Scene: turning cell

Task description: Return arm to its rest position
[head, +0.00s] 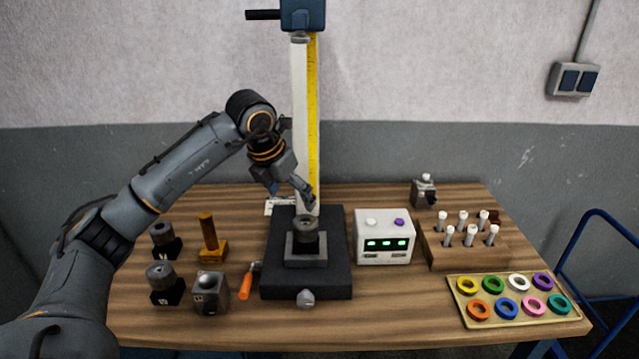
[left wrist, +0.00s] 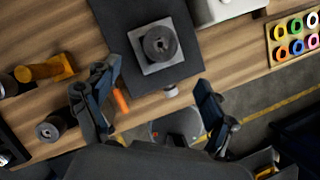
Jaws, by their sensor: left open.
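My left arm (head: 165,185) reaches in from the left over the wooden table (head: 390,311). My left gripper (head: 292,194) is above the back part of a black stand, just behind and above a round dark metal part on it. In the left wrist view the gripper (left wrist: 150,112) is open and holds nothing between its fingers. The round part (head: 306,228) sits on a grey block on the black base (head: 307,283), apart from the fingers; it also shows in the left wrist view (left wrist: 160,44). My right gripper is not in view.
A tall column with a yellow scale (head: 312,120) rises behind the base. To the right are a white box with green displays (head: 385,247), a wooden pin rack (head: 468,255) and a tray of coloured rings (head: 469,320). Dark parts, a brass piece (head: 210,250) and an orange-handled tool (head: 245,286) are left.

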